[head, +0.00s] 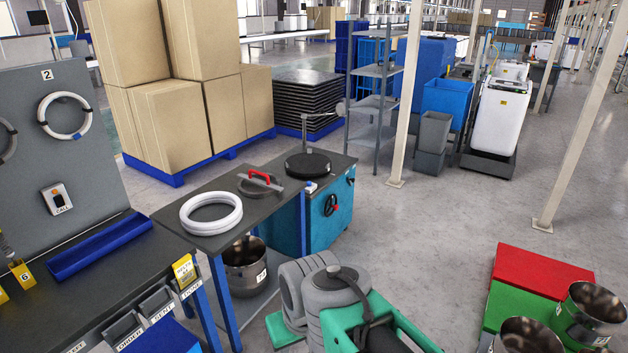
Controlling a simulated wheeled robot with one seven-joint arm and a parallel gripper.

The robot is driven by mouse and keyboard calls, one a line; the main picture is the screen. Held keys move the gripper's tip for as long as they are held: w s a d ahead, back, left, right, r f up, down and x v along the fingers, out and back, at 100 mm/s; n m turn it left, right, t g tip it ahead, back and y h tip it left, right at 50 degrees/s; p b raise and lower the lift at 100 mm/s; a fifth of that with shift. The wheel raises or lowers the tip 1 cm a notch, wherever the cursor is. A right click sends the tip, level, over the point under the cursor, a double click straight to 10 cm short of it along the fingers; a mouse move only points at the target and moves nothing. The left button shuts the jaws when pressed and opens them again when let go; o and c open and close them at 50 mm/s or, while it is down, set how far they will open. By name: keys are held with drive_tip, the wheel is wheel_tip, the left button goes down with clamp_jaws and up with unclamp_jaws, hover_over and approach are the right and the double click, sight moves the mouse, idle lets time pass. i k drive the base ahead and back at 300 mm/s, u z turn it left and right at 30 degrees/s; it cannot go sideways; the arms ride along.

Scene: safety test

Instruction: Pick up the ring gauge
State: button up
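No ring-shaped thing here is labelled as the ring gauge, so I cannot tell for certain which it is. A thick white ring (211,213), seemingly two stacked rings, lies flat on the dark-topped table (175,214). Beside it to the right, a dark round piece (243,189) lies with a red-handled tool (262,179) on it or against it. A white ring (45,122) hangs on the grey panel (75,165) at left, and part of another ring (4,142) hangs at the left edge. My gripper is not in view; grey and green parts of my arm show at bottom centre.
A teal cabinet (338,207) with a dark round plate (307,165) adjoins the table. A metal bucket (246,279) stands on the table's lower shelf. Red and green boxes (541,272) with metal buckets (585,318) are at lower right. Open floor lies at centre right.

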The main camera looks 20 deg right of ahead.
sight(253, 178)
drive_tip(key=z, duration=1.1)
drive_tip(key=i, duration=3.3)
drive_tip(key=u, duration=4.3)
